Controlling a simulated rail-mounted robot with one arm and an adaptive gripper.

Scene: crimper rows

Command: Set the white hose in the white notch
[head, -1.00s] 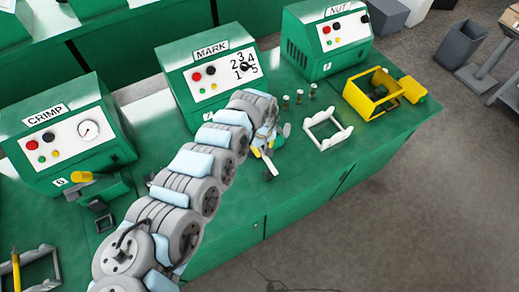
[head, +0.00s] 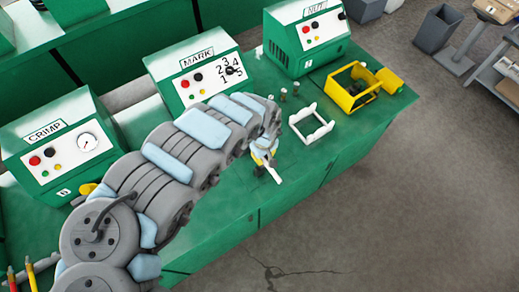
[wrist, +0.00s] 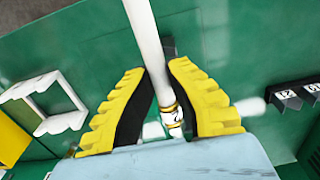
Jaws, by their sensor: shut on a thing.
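My gripper (wrist: 157,85) is shut on the white hose (wrist: 148,32), which passes between its yellow, black-lined fingers. The hose has a marked end with gold-coloured rings (wrist: 172,117) just inside the fingers. In the head view my gripper (head: 263,158) hangs over the green bench near its front edge, and a short piece of the hose (head: 275,178) sticks out below it. The white notched frame (head: 297,133) lies to the right of the gripper, apart from it. It also shows at the left of the wrist view (wrist: 75,120). Whether the hose touches the bench is unclear.
A yellow frame (head: 336,97) stands right of the white one. Small fittings (head: 283,95) stand behind the white frame. The MARK machine (head: 200,75) and NUT machine (head: 306,38) line the bench's back. Numbered dark blocks (wrist: 289,98) are at the wrist view's right.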

